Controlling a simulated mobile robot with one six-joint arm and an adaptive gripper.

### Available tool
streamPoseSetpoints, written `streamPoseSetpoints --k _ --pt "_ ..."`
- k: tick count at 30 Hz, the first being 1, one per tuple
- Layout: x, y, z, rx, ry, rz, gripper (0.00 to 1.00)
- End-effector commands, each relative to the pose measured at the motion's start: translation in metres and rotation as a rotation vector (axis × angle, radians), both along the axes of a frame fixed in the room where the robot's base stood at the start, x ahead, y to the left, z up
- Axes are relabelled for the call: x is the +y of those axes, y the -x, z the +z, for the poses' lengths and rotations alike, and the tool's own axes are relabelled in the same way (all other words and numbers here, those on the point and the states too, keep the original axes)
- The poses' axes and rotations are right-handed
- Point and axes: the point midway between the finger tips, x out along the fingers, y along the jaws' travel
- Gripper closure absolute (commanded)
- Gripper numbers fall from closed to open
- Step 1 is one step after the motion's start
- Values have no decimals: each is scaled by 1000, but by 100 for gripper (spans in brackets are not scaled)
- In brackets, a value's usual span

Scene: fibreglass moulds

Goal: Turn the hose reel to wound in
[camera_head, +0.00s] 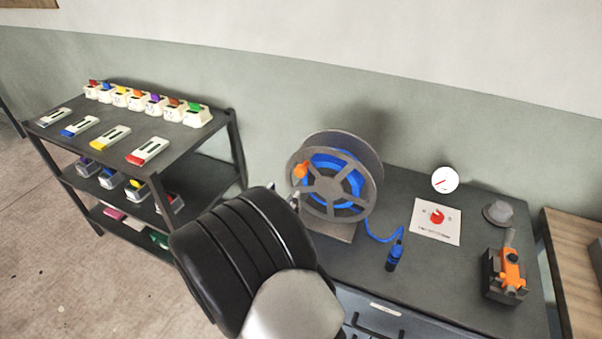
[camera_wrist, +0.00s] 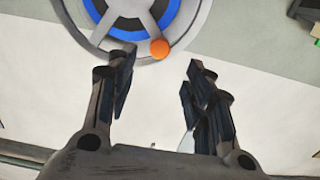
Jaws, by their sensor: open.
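The hose reel (camera_head: 338,176) stands on the dark bench, a grey spoked wheel with blue hose wound on it. Its orange crank knob (camera_head: 300,170) is at the left of the wheel. The loose hose end with a dark nozzle (camera_head: 393,258) lies on the bench to the right of the reel. In the wrist view the reel (camera_wrist: 195,22) is at the top and the orange knob (camera_wrist: 160,48) shows between and beyond the fingertips. My gripper (camera_wrist: 158,80) is open and empty, apart from the knob. In the head view my arm hides most of the gripper.
On the bench (camera_head: 450,275), right of the reel, are a white card with a red dial (camera_head: 437,219), a white gauge (camera_head: 445,180), a grey knob (camera_head: 498,213) and an orange tool (camera_head: 510,270). A dark shelf cart (camera_head: 185,145) with several small containers stands left.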

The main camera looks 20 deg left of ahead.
Motion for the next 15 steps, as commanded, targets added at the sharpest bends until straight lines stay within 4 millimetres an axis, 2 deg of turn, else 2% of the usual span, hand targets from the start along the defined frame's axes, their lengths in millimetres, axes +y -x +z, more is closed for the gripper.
streamPoseSetpoints --k 1,9,15 --pt "-3 -13 -1 -1 -1 -6 52" --pt "-7 -71 -2 0 -1 -3 52" --pt "-9 -102 -1 0 0 -1 52"
